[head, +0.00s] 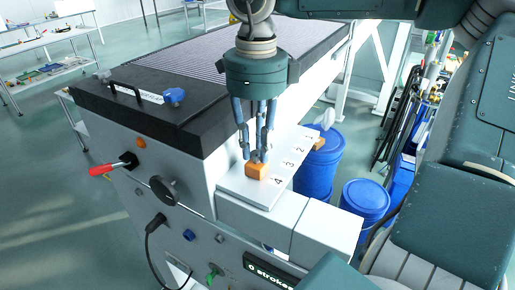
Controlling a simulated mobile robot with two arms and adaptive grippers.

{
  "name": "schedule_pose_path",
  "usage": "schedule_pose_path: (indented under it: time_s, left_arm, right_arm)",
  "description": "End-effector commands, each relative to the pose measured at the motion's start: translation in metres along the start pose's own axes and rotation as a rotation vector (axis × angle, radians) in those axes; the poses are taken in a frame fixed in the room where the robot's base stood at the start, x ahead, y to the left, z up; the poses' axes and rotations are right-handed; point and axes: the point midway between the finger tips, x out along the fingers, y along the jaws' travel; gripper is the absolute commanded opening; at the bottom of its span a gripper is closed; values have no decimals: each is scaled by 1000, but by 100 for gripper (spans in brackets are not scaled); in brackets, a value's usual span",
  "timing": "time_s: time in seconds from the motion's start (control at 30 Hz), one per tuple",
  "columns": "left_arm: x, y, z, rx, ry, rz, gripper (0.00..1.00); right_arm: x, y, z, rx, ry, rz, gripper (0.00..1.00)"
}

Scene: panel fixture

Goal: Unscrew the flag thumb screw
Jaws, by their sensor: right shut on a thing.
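My right gripper (258,150) points straight down over the pale plate (235,184) at the side of the fixture. Its fingers are shut around a small grey piece on top of an orange block (257,172), beside the mark 4. This piece looks like the flag thumb screw, but the fingers hide most of it. A second orange block (319,145) sits at the plate's far end near the mark 1, and a pale flag-like piece (327,119) shows above it. My left gripper is not in view.
The fixture's black top (160,118) carries a blue knob (174,96) and a handle. A red lever (102,170) and a black knob (164,190) stick out of its front. A display (268,274) reads "0 strokes". Blue barrels (318,172) stand behind the plate.

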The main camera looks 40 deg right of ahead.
Motion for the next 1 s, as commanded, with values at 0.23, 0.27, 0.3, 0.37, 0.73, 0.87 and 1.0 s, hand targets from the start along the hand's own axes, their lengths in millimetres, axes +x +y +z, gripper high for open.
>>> schedule_pose_path:
  time_s: [0.23,0.27,0.3,0.37,0.73,0.87,1.0]
  left_arm:
    - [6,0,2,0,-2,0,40]
    - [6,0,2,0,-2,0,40]
    - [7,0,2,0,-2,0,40]
    - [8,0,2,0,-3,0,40]
    - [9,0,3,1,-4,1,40]
    - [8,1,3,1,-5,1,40]
    - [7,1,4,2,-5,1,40]
  right_arm:
    - [-4,-1,4,-233,-16,-10,0]
    - [-4,-1,4,-261,-16,-11,0]
    - [-4,-1,4,-300,-16,-11,0]
    - [-4,-1,4,-356,-16,-11,0]
    - [-5,1,3,-708,-15,-11,0]
    - [-5,1,3,-832,-15,-12,0]
    - [-5,2,3,-965,-14,-12,0]
